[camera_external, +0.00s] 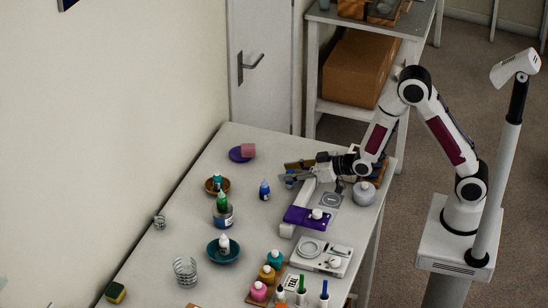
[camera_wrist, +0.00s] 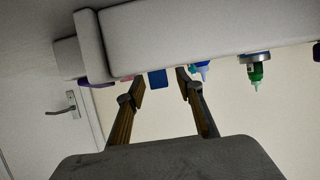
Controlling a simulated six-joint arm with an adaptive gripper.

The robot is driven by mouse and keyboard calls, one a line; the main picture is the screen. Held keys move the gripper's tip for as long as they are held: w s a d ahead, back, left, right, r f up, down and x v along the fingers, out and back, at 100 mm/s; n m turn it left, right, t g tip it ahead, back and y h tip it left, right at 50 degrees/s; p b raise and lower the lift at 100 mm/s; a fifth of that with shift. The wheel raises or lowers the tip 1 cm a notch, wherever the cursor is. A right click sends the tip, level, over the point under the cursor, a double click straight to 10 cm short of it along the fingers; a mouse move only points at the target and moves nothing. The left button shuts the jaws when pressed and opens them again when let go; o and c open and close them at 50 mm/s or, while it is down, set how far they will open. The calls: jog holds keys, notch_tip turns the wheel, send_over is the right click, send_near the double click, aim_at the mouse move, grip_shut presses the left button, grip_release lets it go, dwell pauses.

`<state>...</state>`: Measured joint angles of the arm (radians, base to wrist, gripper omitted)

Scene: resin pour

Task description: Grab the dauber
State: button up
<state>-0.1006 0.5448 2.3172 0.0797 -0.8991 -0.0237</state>
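I cannot tell for sure which thing is the dauber. A small blue block-like thing (camera_wrist: 157,79) shows between my fingertips in the wrist view, beyond them or level with them. A light blue bit (camera_external: 290,183) shows at my gripper's tip in the external view. My gripper (camera_external: 284,179) is low over the far part of the table, pointing left. Its two fingers (camera_wrist: 160,80) are apart in the wrist view, with no clear contact on anything.
A white stand with a purple plate (camera_external: 306,216) is close to my gripper. A grey-white jar (camera_external: 364,193) is to its right. A blue bottle (camera_external: 264,190), a green bottle (camera_external: 222,201) and a purple dish (camera_external: 236,154) are to the left. Bare table lies between them.

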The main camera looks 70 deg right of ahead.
aim_at(290, 171)
jog(key=c, duration=1)
jog(key=shift+r, duration=0.15)
jog(key=shift+r, duration=4.9)
